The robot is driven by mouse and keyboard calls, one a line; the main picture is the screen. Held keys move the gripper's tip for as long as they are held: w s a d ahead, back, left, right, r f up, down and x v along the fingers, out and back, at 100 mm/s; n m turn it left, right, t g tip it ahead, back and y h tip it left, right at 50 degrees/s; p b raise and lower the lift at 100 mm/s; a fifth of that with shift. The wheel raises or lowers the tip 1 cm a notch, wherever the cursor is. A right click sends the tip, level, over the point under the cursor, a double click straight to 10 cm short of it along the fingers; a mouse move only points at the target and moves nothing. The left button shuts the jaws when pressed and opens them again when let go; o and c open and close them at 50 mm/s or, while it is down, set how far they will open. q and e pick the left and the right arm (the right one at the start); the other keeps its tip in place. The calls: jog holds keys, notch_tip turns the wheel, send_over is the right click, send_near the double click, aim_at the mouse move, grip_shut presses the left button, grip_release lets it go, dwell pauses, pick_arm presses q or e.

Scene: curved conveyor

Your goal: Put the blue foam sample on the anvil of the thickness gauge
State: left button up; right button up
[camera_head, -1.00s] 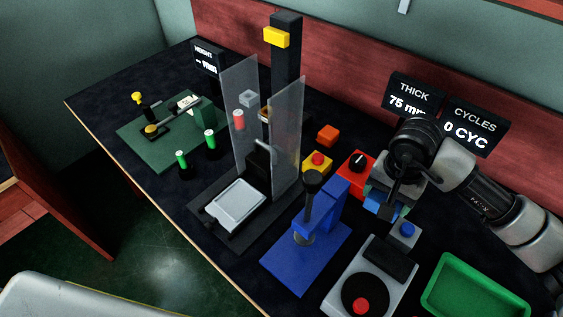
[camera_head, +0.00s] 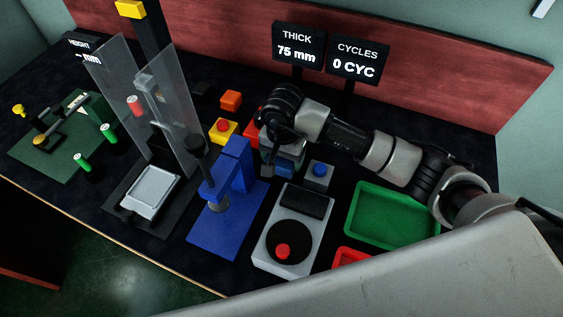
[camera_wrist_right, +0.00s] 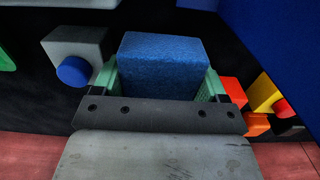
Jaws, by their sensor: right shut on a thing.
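The blue foam sample (camera_wrist_right: 165,65) is a block between the pale green fingers of my right gripper (camera_wrist_right: 162,85), which is shut on it. In the head view the foam (camera_head: 286,168) shows partly below the wrist, and my right gripper (camera_head: 280,155) is mostly hidden by the arm. The thickness gauge (camera_head: 236,165) is a blue stand with a black knob, just left of the gripper. The left gripper is not in view.
A grey box with a blue button (camera_head: 319,174) and a grey unit with a red button (camera_head: 290,240) stand close by. A green tray (camera_head: 392,215) is at right. Yellow (camera_head: 222,131) and orange (camera_head: 231,100) blocks lie behind. The display (camera_head: 298,52) reads THICK 75 mm.

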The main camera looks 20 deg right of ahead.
aim_at(283, 166)
notch_tip(283, 166, down, 3)
jog(key=shift+f, duration=0.15)
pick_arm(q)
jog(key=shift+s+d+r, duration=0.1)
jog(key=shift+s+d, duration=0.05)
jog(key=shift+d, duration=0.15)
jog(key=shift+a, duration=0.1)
pick_arm(e)
jog(key=shift+f, duration=0.2)
jog(key=o, duration=0.7)
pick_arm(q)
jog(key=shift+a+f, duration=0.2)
